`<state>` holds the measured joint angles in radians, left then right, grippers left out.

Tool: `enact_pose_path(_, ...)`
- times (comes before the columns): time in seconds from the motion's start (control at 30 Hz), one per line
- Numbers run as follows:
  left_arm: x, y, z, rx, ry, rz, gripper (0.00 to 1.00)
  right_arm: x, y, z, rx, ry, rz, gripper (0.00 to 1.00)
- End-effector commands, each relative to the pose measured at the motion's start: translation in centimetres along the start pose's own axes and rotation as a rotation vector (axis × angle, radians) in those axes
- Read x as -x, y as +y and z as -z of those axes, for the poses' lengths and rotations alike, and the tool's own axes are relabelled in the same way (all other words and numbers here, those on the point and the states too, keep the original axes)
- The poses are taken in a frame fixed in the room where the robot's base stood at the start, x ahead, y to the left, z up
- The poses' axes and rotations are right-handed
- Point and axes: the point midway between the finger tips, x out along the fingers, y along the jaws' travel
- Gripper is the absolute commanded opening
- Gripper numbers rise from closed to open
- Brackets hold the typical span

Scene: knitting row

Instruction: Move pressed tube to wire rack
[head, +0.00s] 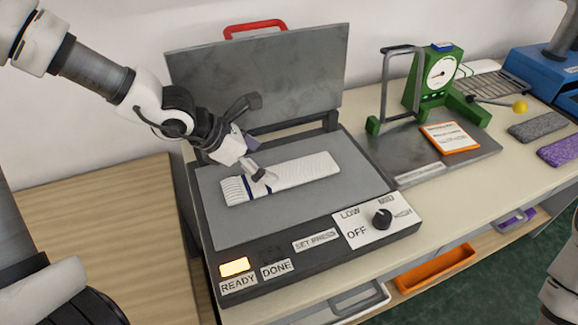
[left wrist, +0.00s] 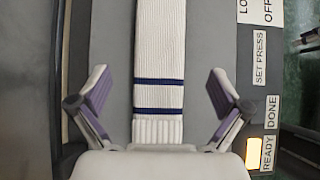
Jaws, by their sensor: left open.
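The pressed tube (head: 300,176) is a flat white ribbed knit with dark blue stripes near its left end. It lies on the grey bed of the open press (head: 218,215). My left gripper (head: 256,160) is open above the striped end. In the left wrist view the tube (left wrist: 160,50) runs between the two spread fingers, with a gap on each side. The wire rack (head: 503,88) stands at the back right, beyond the green gauge. My right gripper is out of view.
The press lid (head: 262,80) stands raised behind the bed. A green dial gauge (head: 436,78) and metal frame (head: 388,90) stand between press and rack. Grey (head: 540,125) and purple (head: 560,150) knit pieces lie at the right. An orange tray (head: 435,268) is below.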

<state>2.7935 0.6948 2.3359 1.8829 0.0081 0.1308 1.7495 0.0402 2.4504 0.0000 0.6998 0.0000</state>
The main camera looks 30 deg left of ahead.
Motion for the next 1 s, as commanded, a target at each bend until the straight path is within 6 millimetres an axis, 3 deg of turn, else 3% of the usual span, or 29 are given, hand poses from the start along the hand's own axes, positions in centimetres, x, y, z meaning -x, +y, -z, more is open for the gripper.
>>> enact_pose_path(0.3, -5.1, 0.2, 0.4, -0.003, 0.006, 0.001, 1.0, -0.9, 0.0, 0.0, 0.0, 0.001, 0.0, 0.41)
enact_pose_path(0.57, -5.8, 0.2, 0.2, -0.001, -0.001, 0.0, 1.0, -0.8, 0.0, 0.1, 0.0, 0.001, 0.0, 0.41)
enact_pose_path(0.7, -5.7, 0.2, 0.2, -0.001, -0.001, 0.0, 0.54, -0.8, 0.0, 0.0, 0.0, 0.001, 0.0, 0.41)
enact_pose_path(1.0, -5.8, 0.2, 0.3, 0.0, 0.001, 0.001, 0.46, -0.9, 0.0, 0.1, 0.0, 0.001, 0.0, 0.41)
